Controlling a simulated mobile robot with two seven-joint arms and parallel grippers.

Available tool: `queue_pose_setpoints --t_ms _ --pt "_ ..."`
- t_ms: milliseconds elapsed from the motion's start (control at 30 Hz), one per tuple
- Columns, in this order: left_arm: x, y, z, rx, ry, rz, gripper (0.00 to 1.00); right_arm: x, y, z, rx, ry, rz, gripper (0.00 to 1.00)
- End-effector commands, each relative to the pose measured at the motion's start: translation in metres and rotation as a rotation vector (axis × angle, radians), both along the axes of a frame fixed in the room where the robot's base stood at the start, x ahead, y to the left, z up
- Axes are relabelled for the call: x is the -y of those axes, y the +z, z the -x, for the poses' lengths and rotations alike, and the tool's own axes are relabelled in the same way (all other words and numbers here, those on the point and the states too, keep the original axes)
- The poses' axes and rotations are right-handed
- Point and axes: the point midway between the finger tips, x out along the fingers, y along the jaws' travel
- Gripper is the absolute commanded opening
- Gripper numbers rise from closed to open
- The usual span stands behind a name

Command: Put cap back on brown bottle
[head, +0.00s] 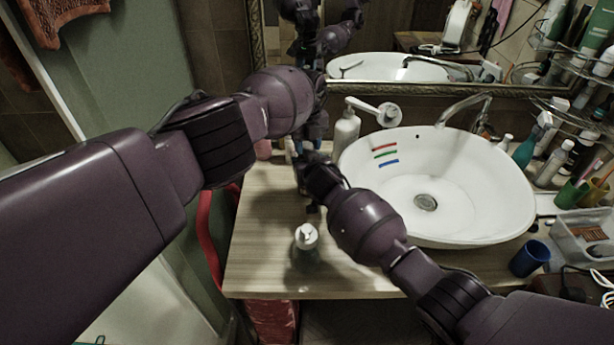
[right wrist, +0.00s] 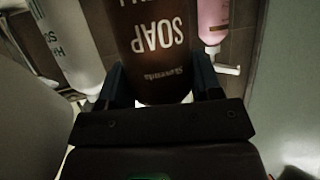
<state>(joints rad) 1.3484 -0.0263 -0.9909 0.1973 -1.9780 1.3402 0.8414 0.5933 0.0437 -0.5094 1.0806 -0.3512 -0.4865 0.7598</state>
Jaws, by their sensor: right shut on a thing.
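The brown bottle (right wrist: 155,50), marked SOAP, stands between the fingers of my right gripper (right wrist: 158,85) in the right wrist view. The right gripper is shut on it. In the head view my arms hide most of the bottle and the right fingers. My left gripper (head: 309,143) points down at the back of the counter, just above the right gripper. Its blue fingertips are small and partly hidden, so I cannot tell whether they are open or hold anything. I cannot make out the cap in either view.
A white basin (head: 480,205) fills the right of the wooden counter (head: 260,275). A white-topped pump bottle (head: 306,238) stands at the front, and a white bottle (head: 346,130) stands behind. A pink bottle (right wrist: 213,20) is beside the brown one. A blue cup (head: 529,258) stands at right.

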Motion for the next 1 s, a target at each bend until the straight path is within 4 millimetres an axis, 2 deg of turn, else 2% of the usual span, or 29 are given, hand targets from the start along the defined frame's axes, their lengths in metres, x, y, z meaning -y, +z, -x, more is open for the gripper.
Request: queue_pose_setpoints --t_ms 33,200,367,700,967,1000 --pt "0.0 0.0 0.0 0.0 0.0 0.0 0.31 0.0001 -0.0003 0.0001 -0.001 0.0 0.0 0.0" --pt "0.0 0.0 0.0 0.0 0.0 0.0 0.05 0.0001 -0.0003 0.0001 -0.001 0.0 0.0 0.0" --pt "-0.0001 0.0001 -0.0001 0.0 -0.021 0.0 0.05 0.0002 -0.0003 0.0001 -0.001 0.0 0.0 0.0" --pt "0.0003 0.0002 0.0001 0.001 -0.276 0.001 0.05 0.0003 -0.0003 0.0 -0.001 0.0 0.0 0.0" --pt "0.0003 0.0001 0.0001 0.001 -0.285 0.001 0.05 0.0003 -0.0003 0.0 -0.001 -0.001 0.001 0.0" --pt "0.0002 0.0001 0.0001 0.001 -0.284 0.001 0.34 0.0003 -0.0003 -0.0001 -0.001 -0.001 0.001 0.0"
